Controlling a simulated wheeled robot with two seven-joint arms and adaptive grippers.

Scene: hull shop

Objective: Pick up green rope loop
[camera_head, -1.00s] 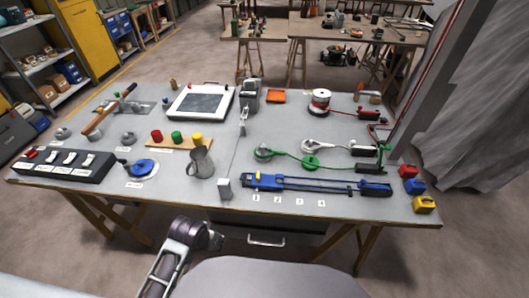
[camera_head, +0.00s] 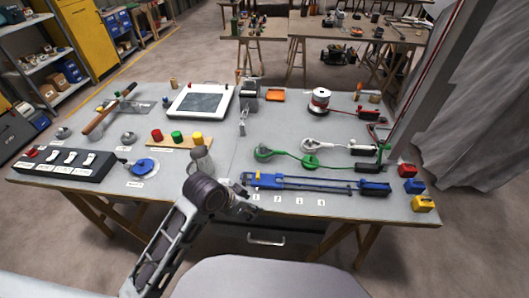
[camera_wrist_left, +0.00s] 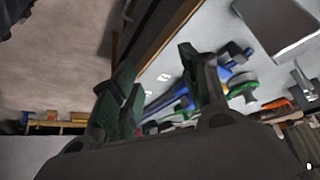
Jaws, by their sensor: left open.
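The green rope (camera_head: 287,154) lies on the grey bench, right of centre in the head view. It has a green loop (camera_head: 263,153) at its left end, a green disc-like part (camera_head: 311,162) along it and a dark block at its right end. In the left wrist view, a green curved part (camera_wrist_left: 243,88) shows beyond the fingers. My left gripper (camera_head: 243,203) is over the bench's front edge, near the left end of the blue rail and short of the green rope. Its two fingers are apart and empty in the left wrist view (camera_wrist_left: 160,95). My right gripper is not in view.
A blue rail-like tool (camera_head: 315,183) lies between my left gripper and the green rope. A metal jug (camera_head: 201,160) stands left of it, partly hidden by my arm. A white cord (camera_head: 325,146) lies just behind. Coloured blocks (camera_head: 414,186) sit at the right edge.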

